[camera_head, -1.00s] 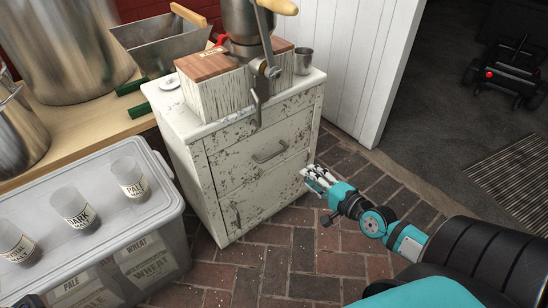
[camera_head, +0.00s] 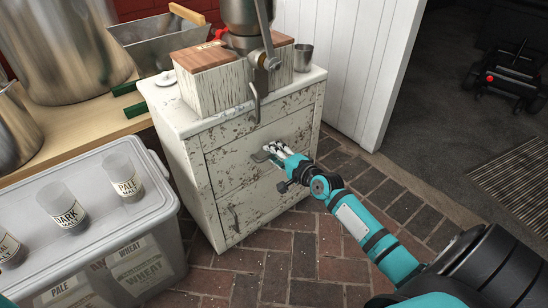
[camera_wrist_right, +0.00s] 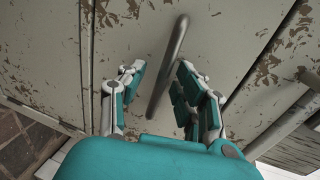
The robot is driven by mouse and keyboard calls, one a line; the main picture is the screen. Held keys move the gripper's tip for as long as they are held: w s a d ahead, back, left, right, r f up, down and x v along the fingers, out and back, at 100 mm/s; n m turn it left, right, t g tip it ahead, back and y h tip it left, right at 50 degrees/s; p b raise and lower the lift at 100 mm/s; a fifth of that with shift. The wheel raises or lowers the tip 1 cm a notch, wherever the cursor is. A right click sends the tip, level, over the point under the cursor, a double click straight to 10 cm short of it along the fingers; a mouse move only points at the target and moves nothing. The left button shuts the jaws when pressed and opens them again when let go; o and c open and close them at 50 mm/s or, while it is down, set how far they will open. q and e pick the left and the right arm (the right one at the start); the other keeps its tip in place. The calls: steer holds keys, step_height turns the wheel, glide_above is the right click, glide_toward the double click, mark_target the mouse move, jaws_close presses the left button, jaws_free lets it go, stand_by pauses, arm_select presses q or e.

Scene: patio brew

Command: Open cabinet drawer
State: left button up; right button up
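The cabinet (camera_head: 222,222) is white with chipped paint and stands in the middle of the head view. Its upper drawer (camera_head: 228,165) looks closed and has a metal bar handle (camera_head: 259,156). My right gripper (camera_head: 272,150) is at this handle, covering its right part. In the right wrist view the gripper (camera_wrist_right: 152,85) is open, with the handle (camera_wrist_right: 168,65) running between its two fingers. Gaps show on both sides of the handle there. My left gripper is not in view.
A grinder (camera_head: 262,60) on a wooden block and a metal cup (camera_head: 303,57) stand on the cabinet. A grey bin (camera_head: 160,215) with malt jars stands close on the left. A white door (camera_head: 350,60) is behind. Brick floor (camera_head: 300,250) is free in front.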

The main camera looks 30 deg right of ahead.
steer(key=shift+w, duration=0.15)
steer(key=shift+c, duration=0.3)
jaws_close()
